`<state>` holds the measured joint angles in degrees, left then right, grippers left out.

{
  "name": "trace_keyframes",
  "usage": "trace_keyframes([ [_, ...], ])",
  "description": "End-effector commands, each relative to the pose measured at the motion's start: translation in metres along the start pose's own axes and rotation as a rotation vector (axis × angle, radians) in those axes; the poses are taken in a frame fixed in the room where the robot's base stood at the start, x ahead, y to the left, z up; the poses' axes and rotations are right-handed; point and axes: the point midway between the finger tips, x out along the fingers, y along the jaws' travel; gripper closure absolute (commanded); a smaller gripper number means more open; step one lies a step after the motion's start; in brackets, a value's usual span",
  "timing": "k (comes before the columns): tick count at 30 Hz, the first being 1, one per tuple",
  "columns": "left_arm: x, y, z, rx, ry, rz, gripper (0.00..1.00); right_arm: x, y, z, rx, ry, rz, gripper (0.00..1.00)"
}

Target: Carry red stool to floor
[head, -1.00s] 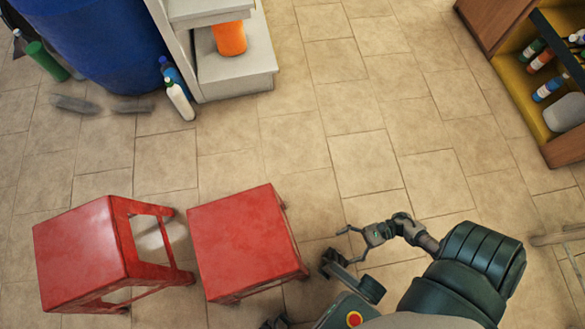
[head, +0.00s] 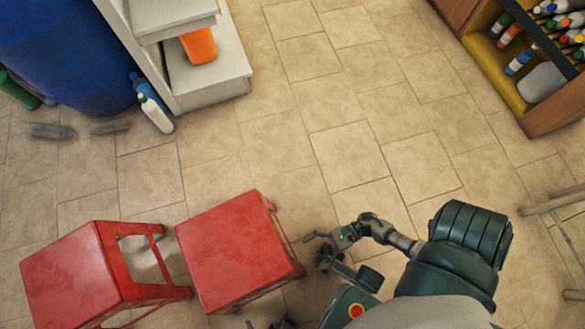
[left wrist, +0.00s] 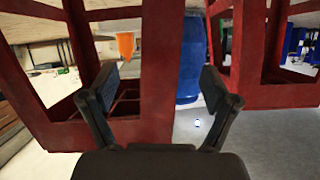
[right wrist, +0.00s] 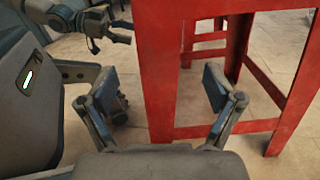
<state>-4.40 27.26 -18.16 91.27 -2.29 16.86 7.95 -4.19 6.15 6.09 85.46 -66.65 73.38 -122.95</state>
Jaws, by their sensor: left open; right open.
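Two red stools stand upright on the tiled floor (head: 290,140) in the head view. The left stool (head: 70,275) and the nearer right stool (head: 237,248) are side by side with a narrow gap. My right gripper (head: 314,248) is open just right of the right stool. In the right wrist view a red stool leg (right wrist: 160,50) stands beyond and between its open fingers. In the left wrist view my left gripper (left wrist: 157,82) is open, with a wide red stool leg (left wrist: 160,60) in front of its fingers. Whether either gripper touches a leg I cannot tell.
A blue drum (head: 70,50) and white shelf unit (head: 205,80) with an orange container (head: 199,46) stand at the back left. White bottle (head: 156,114) stands beside the shelf. A wooden cabinet (head: 560,115) holds bottles at the right. The middle floor is clear.

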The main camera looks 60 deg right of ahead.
Motion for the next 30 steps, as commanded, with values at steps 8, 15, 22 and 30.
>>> trace_keyframes([
  [8, 0.052, 0.0, -0.001, 0.002, 0.001, -0.001, 0.13, 0.053, 0.0, 0.001, -0.001, -0.003, 0.0, 0.1],
  [15, 0.075, 0.0, 0.0, 0.001, 0.0, 0.0, 0.13, 0.075, 0.0, 0.001, 0.001, -0.002, 0.0, 0.1],
  [22, 0.078, 0.0, 0.0, 0.001, -0.001, 0.0, 0.13, 0.078, 0.0, 0.0, 0.001, -0.001, 0.0, 0.1],
  [30, 0.077, 0.0, 0.0, 0.001, 0.0, 0.0, 0.48, 0.078, 0.001, 0.0, 0.001, -0.001, 0.0, 0.45],
])
